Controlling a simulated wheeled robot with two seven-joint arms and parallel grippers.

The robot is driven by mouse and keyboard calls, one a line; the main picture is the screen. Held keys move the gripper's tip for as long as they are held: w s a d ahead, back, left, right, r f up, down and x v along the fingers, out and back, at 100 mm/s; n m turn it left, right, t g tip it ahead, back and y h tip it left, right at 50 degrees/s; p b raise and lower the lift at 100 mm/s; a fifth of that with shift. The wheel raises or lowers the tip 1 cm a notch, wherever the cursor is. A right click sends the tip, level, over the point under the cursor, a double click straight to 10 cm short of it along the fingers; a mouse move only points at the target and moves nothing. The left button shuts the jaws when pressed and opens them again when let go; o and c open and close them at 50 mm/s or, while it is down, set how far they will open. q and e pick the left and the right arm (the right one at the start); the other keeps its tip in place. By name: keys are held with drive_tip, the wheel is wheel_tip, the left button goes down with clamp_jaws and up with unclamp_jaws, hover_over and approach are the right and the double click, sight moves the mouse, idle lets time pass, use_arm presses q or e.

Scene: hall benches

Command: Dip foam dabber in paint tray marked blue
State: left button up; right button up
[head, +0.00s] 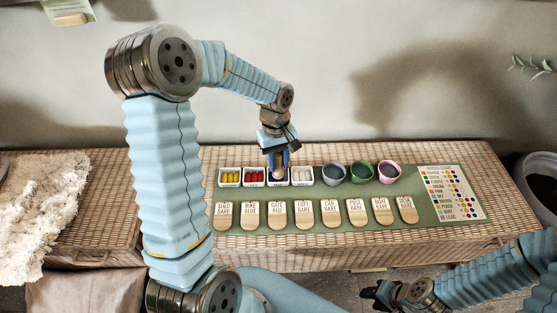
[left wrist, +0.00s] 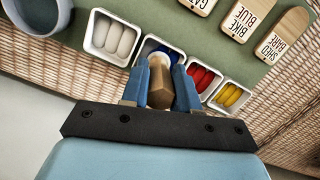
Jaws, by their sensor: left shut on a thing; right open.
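My left gripper (head: 278,154) is shut on the foam dabber, whose brown wooden handle (left wrist: 160,88) stands between the fingers in the left wrist view. The blue paint tray (left wrist: 148,49) lies directly beyond the dabber, partly covered by it and the fingers. In the head view the gripper is over this tray, between the red and white trays. The foam end is hidden, so I cannot tell whether it touches the paint. My right gripper (head: 383,293) is open and empty, low in front of the bench.
The yellow tray (head: 229,178), red tray (head: 253,178) and white tray (head: 302,176) share the row on a green mat (head: 430,212). Three cups (head: 362,171) stand right of them. Several wooden labels (head: 303,214) lie in front. A colour chart (head: 452,193) lies at the right.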

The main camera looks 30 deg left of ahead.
sight(279, 156)
use_arm(q)
wheel_tip(279, 156, up, 2)
drive_tip(key=shift+r+p, duration=0.1)
drive_tip(key=shift+p, duration=0.85)
wheel_tip(279, 156, up, 2)
drive_tip(key=shift+r+p, duration=0.1)
drive_tip(key=shift+p, duration=0.4)
drive_tip(key=shift+r, duration=1.25)
drive_tip(key=a, duration=1.3)
drive_tip(key=shift+d, duration=0.1)
